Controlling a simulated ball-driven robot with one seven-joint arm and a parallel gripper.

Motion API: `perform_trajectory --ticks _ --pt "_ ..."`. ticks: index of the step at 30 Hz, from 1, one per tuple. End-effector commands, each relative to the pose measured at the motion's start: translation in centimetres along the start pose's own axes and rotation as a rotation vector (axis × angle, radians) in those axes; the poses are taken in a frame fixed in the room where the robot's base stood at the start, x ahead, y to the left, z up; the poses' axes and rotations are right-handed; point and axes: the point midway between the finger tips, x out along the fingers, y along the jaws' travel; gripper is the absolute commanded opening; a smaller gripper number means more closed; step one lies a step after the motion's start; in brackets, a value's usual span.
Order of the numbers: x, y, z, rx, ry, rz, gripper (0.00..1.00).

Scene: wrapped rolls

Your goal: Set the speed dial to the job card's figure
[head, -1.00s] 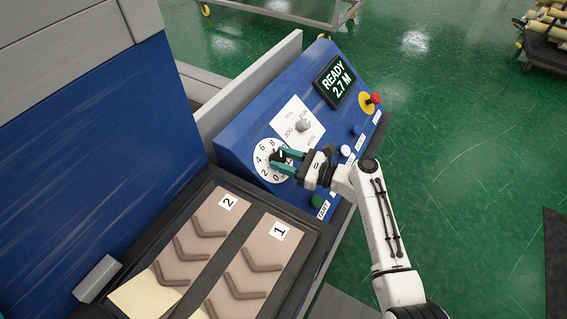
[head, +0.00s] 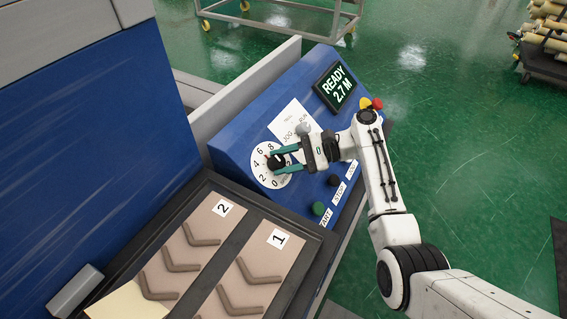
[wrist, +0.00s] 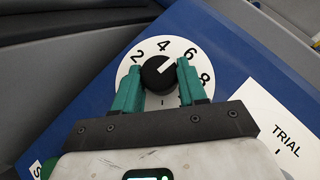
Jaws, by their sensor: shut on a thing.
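The speed dial (head: 259,170) is a white disc with figures on the blue sloping panel. Its black knob (wrist: 157,76) is between my two green fingers. In the wrist view, the knob's white mark points up and right, between 4 and 6 and nearer 6. My gripper (head: 274,162) is shut on the knob, with a finger on each side; in the wrist view (wrist: 159,72) the fingers hide part of the dial's lower edge. I cannot make out a job card with a readable figure.
A screen (head: 335,87) reads READY 2.7 M. A JOG/RUN selector (head: 303,128) stands close behind my fingers. A green button (head: 318,208) and a black button (head: 333,180) sit to the front. A dark-framed tray (head: 325,240) lies below, with a pale yellow sheet (head: 128,302).

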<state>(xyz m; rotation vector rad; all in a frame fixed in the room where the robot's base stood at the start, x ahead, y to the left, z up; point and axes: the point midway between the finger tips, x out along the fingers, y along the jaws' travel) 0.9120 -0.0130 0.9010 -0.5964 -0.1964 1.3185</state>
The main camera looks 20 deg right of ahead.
Motion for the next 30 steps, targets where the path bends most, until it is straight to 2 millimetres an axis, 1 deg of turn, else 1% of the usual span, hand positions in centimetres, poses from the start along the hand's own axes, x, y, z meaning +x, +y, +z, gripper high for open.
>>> perform_trajectory --ticks 6,20,21,28,30 --pt "-0.01 0.02 -0.10 -0.029 0.002 0.038 0.11" --pt "0.00 0.04 -0.09 -0.034 0.003 0.044 0.11" --pt "0.00 0.03 -0.09 -0.034 0.003 0.044 0.46" --pt "0.01 -0.01 -0.05 -0.035 0.002 0.043 0.67" --pt "0.02 -0.02 -0.04 -0.035 0.001 0.043 0.67"
